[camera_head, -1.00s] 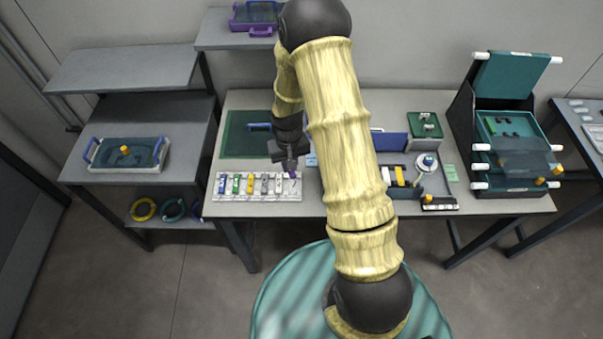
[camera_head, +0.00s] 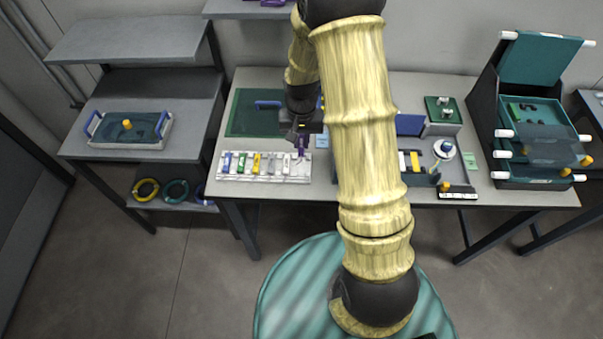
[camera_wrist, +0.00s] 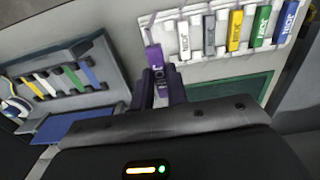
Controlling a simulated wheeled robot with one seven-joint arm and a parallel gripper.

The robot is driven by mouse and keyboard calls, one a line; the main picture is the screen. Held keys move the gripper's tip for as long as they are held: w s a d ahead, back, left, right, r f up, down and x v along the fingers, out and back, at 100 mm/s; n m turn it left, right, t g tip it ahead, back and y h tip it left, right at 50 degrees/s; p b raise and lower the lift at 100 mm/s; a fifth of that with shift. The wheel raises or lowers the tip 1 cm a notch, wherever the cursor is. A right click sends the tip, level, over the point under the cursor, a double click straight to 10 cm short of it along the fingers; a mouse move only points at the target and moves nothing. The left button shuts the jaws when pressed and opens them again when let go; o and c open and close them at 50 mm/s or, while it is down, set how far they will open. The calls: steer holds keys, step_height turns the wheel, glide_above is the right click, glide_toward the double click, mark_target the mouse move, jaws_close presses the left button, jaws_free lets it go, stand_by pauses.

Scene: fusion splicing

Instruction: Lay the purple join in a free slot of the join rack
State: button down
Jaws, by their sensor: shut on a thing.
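The purple join (camera_wrist: 154,57) is between my gripper's fingertips (camera_wrist: 160,86) in the wrist view, with its far end over the end of the white join rack (camera_wrist: 147,20). Whether it touches the rack floor cannot be told. In the head view my gripper (camera_head: 301,141) is at the rack's right end (camera_head: 298,175), pointing down and shut on the join. Other joins lie side by side in the rack: blue (camera_wrist: 287,20), green (camera_wrist: 261,26), yellow (camera_wrist: 235,30), and grey or white ones (camera_wrist: 209,34) closest to the purple one.
A green mat (camera_head: 248,117) lies behind the rack. A grey tray (camera_wrist: 70,75) with coloured strips and a blue panel (camera_wrist: 72,124) are to the side. A stacked drawer unit (camera_head: 535,120) stands at the table's right. My arm hides the table's middle.

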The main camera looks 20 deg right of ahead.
steer(key=shift+r, duration=0.1)
steer(key=p, duration=0.1)
glide_above(301, 167)
steer(key=shift+f, duration=2.95)
steer(key=shift+f, duration=0.1)
steer(key=shift+f+p, duration=0.35)
steer(key=shift+f, duration=1.65)
steer(key=shift+f, duration=0.2)
steer(key=c, duration=1.4)
jaws_free()
steer(key=shift+r, duration=0.1)
